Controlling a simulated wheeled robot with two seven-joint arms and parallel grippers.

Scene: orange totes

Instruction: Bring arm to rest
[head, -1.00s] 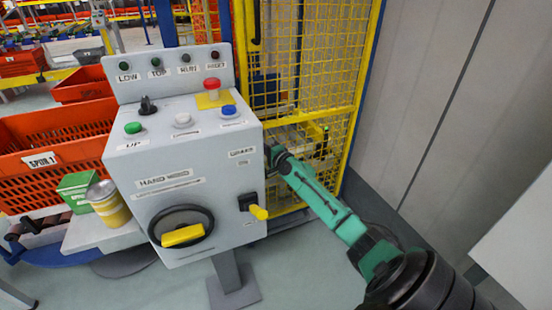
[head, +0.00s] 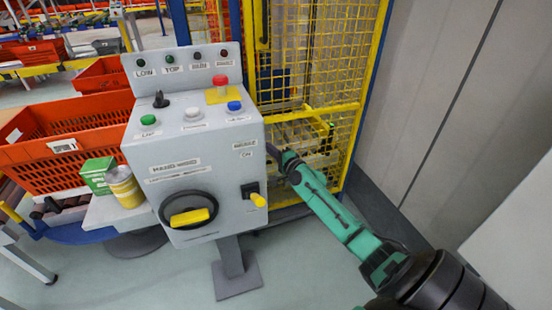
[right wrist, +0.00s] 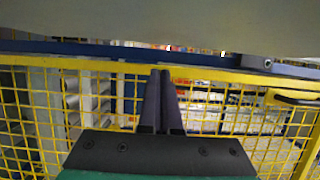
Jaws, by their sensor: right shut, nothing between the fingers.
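My right arm comes in from the lower right of the head view, green and black. Its gripper (head: 272,151) is small there, close to the right side of the grey control box (head: 196,152); I cannot tell from the head view whether it touches. In the right wrist view the two dark fingers of the gripper (right wrist: 161,78) are together with nothing between them. They point at a yellow mesh fence (right wrist: 70,72). My left gripper is in neither view.
An orange tote (head: 60,150) is behind. A grey wall (head: 425,90) is at right.

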